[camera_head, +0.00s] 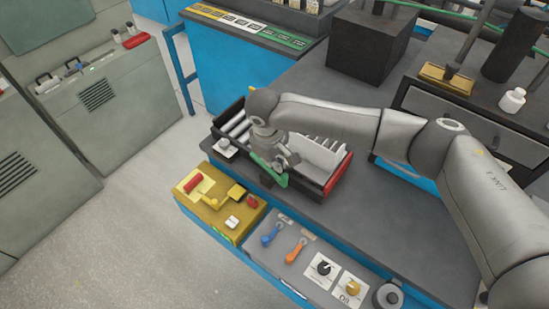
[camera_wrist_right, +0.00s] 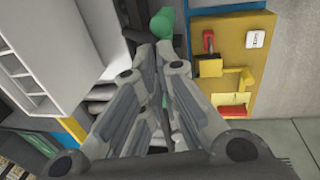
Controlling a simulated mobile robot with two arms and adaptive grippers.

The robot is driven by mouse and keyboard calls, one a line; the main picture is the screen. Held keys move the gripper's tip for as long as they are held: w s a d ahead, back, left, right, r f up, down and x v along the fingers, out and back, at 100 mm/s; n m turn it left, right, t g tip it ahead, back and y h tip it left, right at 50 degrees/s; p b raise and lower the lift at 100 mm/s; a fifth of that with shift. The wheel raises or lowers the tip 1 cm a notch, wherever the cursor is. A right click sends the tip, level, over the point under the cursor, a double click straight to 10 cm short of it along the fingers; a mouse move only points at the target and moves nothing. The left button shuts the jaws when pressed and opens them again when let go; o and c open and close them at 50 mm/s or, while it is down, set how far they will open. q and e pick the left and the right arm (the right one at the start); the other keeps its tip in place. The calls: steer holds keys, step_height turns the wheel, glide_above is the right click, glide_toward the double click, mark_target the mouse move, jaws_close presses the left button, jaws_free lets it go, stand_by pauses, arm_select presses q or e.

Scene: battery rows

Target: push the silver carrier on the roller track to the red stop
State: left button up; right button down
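The silver carrier (camera_head: 322,157), a pale box with thin dividers, sits at the right end of the roller track; its pale wall (camera_wrist_right: 55,45) fills the left of the wrist view. Bare rollers (camera_head: 235,127) show at the track's left end. The red stop (camera_head: 339,174) is at the right end, close beside the carrier; I cannot tell whether they touch. My right gripper (camera_head: 270,163) is at the carrier's near side, its fingers (camera_wrist_right: 157,55) closed around a green bar handle (camera_wrist_right: 162,22). The handle's link to the carrier is hidden. My left gripper is out of view.
A yellow box (camera_head: 222,222) with a red lever and a grey panel (camera_head: 300,260) with blue and orange levers and knobs stand at the bench's near edge. A black block (camera_head: 372,48) and white bottle (camera_head: 513,99) stand behind. Bare bench lies right of the track.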

steer(key=c, duration=2)
jaws_free()
steer(key=shift+s+d+f, duration=0.2)
steer(key=shift+s+d, duration=0.05)
steer(key=shift+d, duration=0.15)
steer(key=shift+c, duration=0.2)
steer(key=shift+o, duration=1.1)
steer(key=shift+a, duration=0.2)
steer(key=o, duration=0.3)
steer(key=shift+w+a+f, duration=0.25)
steer(key=shift+w+a, duration=0.2)
steer(key=shift+d, duration=0.15)
steer(key=shift+d+r, duration=0.1)
steer(key=shift+r, duration=0.3)
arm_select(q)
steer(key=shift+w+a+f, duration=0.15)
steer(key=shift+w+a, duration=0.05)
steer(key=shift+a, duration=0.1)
arm_select(e)
step_height(320, 180, up, 11)
steer(key=s+a, duration=0.1)
steer(key=shift+s+a, duration=0.25)
steer(key=shift+s, duration=0.05)
